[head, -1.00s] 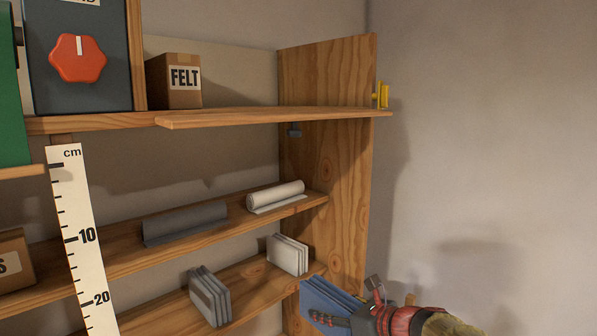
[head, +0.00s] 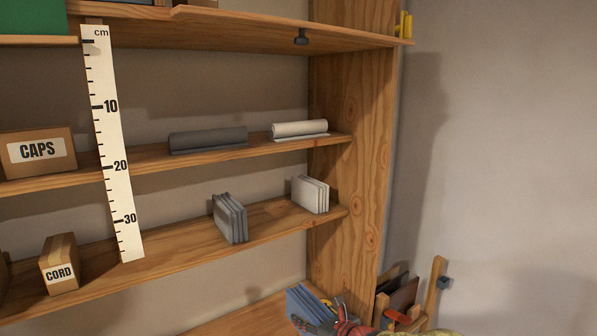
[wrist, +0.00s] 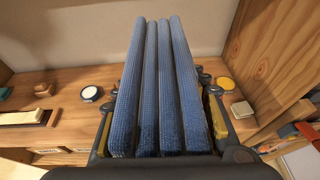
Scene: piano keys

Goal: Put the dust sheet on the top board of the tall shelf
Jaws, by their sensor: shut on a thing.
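A blue folded cloth (head: 303,303) with several thick layers is in my gripper (head: 322,318) at the bottom of the head view. In the wrist view the cloth (wrist: 160,80) stands on edge between the fingers of my gripper (wrist: 160,125), which is shut on it. No label tells whether it is the dust sheet. The tall shelf (head: 350,165) has several wooden boards. Its highest visible board (head: 240,32) is seen from below, so its upper face is hidden. My gripper is well below that board, at the shelf's lower right.
Lower boards hold a dark roll (head: 208,140), a white roll (head: 299,129), grey folded sheets (head: 230,218) and white folded sheets (head: 310,195). A dark fitting (head: 301,36) hangs under the highest visible board. A tall ruler (head: 112,150) stands at left. Tools (head: 405,295) stand at lower right.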

